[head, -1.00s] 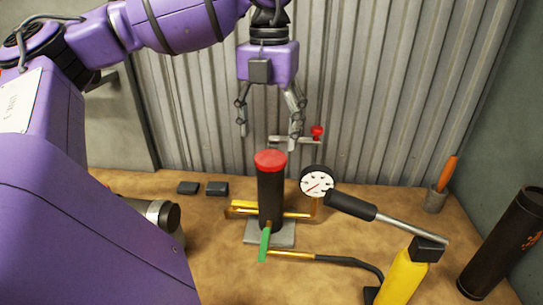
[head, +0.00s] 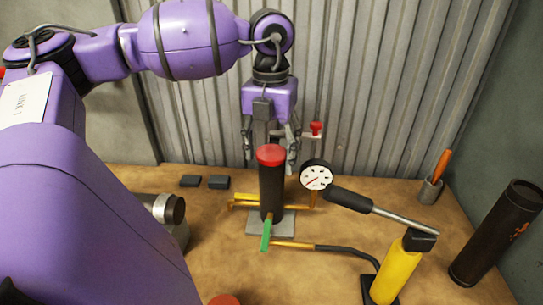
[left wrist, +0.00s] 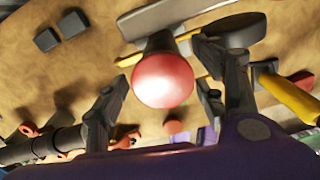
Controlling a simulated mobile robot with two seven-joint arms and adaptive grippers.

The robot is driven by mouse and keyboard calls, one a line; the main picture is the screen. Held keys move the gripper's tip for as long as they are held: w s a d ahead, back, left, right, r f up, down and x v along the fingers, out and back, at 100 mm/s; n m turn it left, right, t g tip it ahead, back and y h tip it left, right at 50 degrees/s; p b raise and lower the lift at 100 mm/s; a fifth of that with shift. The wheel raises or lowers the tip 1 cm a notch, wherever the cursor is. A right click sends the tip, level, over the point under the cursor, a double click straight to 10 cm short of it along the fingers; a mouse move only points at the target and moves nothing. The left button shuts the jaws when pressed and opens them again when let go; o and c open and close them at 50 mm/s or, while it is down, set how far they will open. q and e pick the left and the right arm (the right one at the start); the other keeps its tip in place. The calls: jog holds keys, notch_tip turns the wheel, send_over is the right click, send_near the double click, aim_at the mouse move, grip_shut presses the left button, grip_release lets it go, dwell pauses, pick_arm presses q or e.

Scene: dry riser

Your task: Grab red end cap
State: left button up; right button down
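The red end cap (head: 271,154) sits on top of the upright black riser pipe (head: 271,192) in the middle of the bench. In the left wrist view the red cap (left wrist: 163,80) lies between the spread fingers. My left gripper (head: 270,152) is open and empty, its fingers pointing down just behind and beside the cap. It also shows in the left wrist view (left wrist: 162,95), with a gap on each side of the cap. I cannot tell whether a finger touches it. My right gripper is not in view.
A pressure gauge (head: 316,175) and black-handled lever (head: 349,200) are close on the right. A green handle (head: 266,234) is in front of the pipe. A yellow cylinder (head: 396,271) and dark tube (head: 497,234) stand at right. Two small black blocks (head: 218,182) lie left.

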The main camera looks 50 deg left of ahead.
pick_arm(q)
jog(key=c, duration=1.1)
jog(key=shift+o, duration=0.2)
jog(key=shift+r, duration=0.1)
